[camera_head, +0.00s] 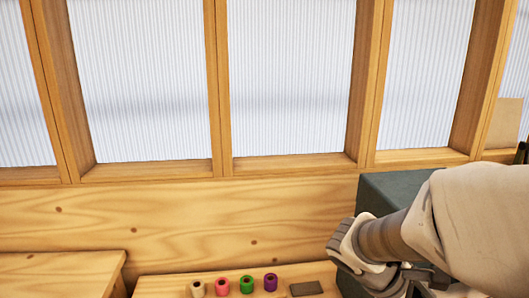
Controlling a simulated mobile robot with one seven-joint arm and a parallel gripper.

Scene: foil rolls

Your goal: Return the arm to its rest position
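My arm (450,215) enters from the right edge and is bent at the lower right, in front of a dark grey box. Dark parts at its lower end run to the bottom edge of the picture, and my gripper's fingers cannot be made out there. Several foil rolls stand in a row on a wooden surface (165,288) at the bottom: a cream roll (197,289), a pink roll (222,287), a green roll (247,285) and a purple roll (270,282). The arm is to the right of the rolls and apart from them in the picture.
A dark flat rectangular piece (306,288) lies right of the purple roll. The dark grey box (385,190) stands behind my arm. Another wooden surface (60,272) is at the lower left. A wooden wall with framed ribbed panels (290,75) closes off the back.

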